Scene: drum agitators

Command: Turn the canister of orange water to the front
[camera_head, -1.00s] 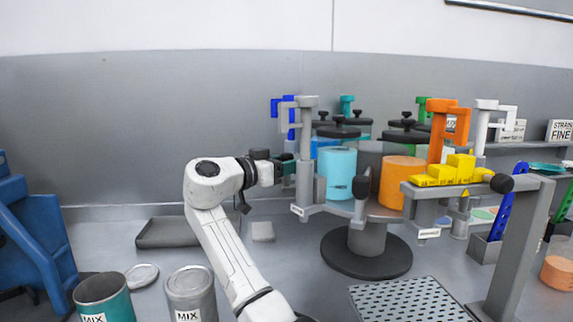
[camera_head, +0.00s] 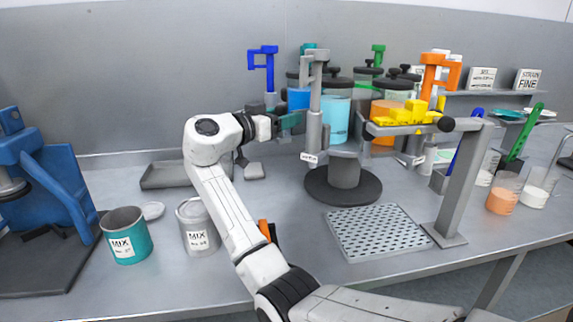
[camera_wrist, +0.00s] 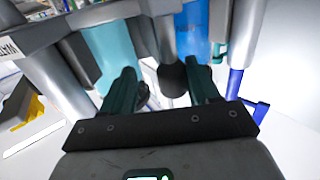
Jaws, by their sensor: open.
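The canister of orange water (camera_head: 384,112) sits on the right side of the round drum stand, partly hidden behind yellow blocks and a grey frame. The cyan canister (camera_head: 336,118) is at the front and the blue canister (camera_head: 299,97) is at the left, beside a grey upright post (camera_head: 314,105). The stand's round dark base (camera_head: 343,195) rests on the bench. My gripper (camera_head: 294,121) is at the stand's left front, close to the post. In the wrist view my gripper (camera_wrist: 163,88) is open, with a dark round knob (camera_wrist: 172,78) between or just beyond its fingers.
A grey frame (camera_head: 458,190) bearing yellow blocks (camera_head: 405,114) stands at right, over a perforated plate (camera_head: 378,231). A teal MIX can (camera_head: 126,236) and a grey MIX can (camera_head: 197,226) stand at left. Glass beakers (camera_head: 502,195) are at right.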

